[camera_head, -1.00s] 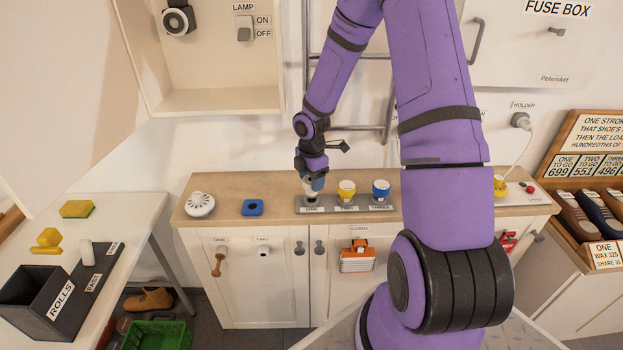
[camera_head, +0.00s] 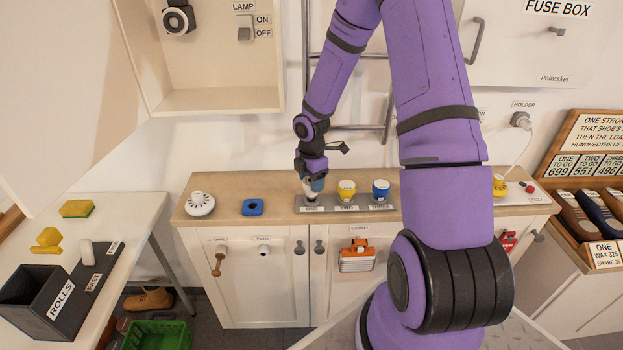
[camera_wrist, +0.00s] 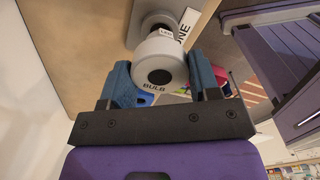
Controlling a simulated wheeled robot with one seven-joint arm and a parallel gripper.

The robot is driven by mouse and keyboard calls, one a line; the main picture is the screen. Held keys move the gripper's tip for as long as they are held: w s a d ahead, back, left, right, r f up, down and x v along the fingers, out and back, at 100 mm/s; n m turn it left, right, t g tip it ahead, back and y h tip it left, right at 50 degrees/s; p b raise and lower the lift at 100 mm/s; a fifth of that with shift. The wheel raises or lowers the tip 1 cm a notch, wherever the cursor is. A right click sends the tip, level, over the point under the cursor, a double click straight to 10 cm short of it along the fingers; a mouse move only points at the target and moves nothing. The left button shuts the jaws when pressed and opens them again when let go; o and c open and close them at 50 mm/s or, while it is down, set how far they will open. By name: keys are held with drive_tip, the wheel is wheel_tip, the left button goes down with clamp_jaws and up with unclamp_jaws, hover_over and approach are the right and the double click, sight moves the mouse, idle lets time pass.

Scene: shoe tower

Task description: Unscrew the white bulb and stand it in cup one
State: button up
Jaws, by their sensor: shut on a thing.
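My gripper (camera_head: 313,186) is low over the cup strip (camera_head: 328,207), at its left end by the label ONE. In the wrist view the blue fingertips of my gripper (camera_wrist: 162,78) are either side of a white bulb (camera_wrist: 160,52) marked BULB, shut on it. Beyond the bulb, a pale rounded rim, likely cup one (camera_wrist: 151,20), shows by a label ending in NE. The bulb hides most of it, so I cannot tell whether the bulb's far end is inside or just above. In the head view my gripper mostly covers this spot.
A yellow cup (camera_head: 346,194) and a blue cup (camera_head: 381,195) stand just right, at TWO and THREE. Clear counter lies between the block and the strip.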

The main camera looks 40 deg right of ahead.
drive_tip(key=shift+f, duration=0.95)
drive_tip(key=o, duration=0.7)
drive_tip(key=shift+r, duration=0.1)
wheel_tip(320, 180, up, 11)
drive_tip(key=shift+f, duration=0.2)
idle(0.6)
